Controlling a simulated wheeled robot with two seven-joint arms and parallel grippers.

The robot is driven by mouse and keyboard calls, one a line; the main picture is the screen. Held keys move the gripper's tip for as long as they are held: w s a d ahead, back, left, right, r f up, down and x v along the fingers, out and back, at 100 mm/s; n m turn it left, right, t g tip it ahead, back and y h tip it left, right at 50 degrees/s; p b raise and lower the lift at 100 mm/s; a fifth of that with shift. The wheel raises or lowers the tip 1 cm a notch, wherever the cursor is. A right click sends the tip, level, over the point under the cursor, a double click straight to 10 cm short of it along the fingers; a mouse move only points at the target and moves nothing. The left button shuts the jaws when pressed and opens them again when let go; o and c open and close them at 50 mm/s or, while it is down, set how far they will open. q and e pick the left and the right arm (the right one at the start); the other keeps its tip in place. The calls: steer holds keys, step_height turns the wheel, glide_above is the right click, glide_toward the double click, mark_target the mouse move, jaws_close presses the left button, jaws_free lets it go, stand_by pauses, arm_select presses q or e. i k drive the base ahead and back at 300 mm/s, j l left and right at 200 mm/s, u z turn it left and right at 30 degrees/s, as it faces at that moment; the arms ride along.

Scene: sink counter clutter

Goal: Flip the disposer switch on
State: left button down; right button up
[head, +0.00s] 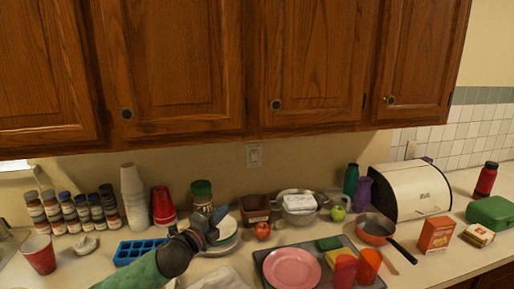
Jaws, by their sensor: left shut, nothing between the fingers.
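A wall plate (254,154), which looks like the disposer switch, is on the wall below the cabinets, near the middle of the head view. It is too small to tell which way its toggle points. My left gripper (208,228) is shut and empty. It shows over the counter, lower and to the left of the plate, in front of stacked plates (228,244), and is apart from the switch. My right gripper is not in view.
A green-lidded jar (202,194), brown bin (256,210), colander (298,204) and red apple (262,231) stand below the switch. Stacked cups (133,195) and a blue ice tray (138,251) are left. Wooden cabinets (310,65) overhang the wall. A bread box (410,190) is right.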

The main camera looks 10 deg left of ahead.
mark_target(254, 154)
steer(key=i, duration=0.9)
